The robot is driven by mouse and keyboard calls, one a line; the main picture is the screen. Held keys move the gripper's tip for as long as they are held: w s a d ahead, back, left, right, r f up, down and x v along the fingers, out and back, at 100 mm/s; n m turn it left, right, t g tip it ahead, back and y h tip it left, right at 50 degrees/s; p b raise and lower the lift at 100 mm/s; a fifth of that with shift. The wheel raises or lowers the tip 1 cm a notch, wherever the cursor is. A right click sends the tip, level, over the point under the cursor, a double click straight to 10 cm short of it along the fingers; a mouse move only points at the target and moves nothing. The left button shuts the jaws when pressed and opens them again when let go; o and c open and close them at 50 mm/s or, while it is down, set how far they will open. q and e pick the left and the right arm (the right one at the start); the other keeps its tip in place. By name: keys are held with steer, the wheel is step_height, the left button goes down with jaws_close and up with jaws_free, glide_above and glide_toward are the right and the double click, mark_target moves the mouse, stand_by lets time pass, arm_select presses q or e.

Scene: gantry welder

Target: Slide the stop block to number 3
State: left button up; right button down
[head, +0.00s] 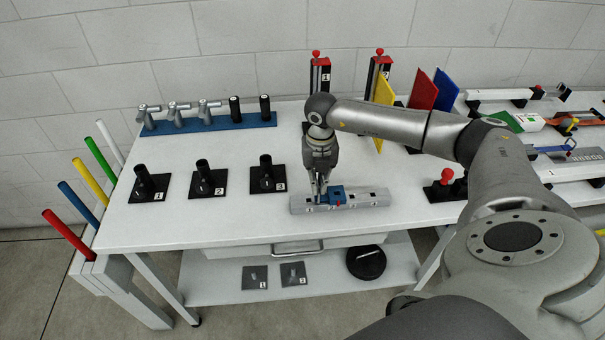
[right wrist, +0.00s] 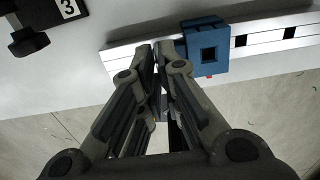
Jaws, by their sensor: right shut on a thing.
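The blue stop block (head: 336,195) sits on a light grey slotted rail (head: 374,198) near the front edge of the table, left of the rail's middle. In the right wrist view the block (right wrist: 207,48) shows a dark square opening on top and a small red mark at its near side. My right gripper (head: 319,190) points down at the block's left side, over the left part of the rail (right wrist: 125,58). Its fingers (right wrist: 160,50) are nearly together, and what lies between them is hidden. The rail's numbers are too small to read. My left gripper is not in view.
Black holders numbered 1 to 3, including holder 3 (head: 267,177), stand left of the rail. A blue rack (head: 215,122) with several handles is behind them. A red-knobbed device (head: 444,185) stands right of the rail. The table between holders and rail is clear.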

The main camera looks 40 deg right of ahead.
steer(key=shift+s+d, duration=0.6)
steer(key=shift+d, duration=0.4)
steer(key=shift+s+d, duration=0.6)
steer(key=shift+d, duration=0.35)
steer(key=c, duration=1.1)
jaws_free()
steer(key=shift+w, duration=0.1)
step_height(320, 180, up, 12)
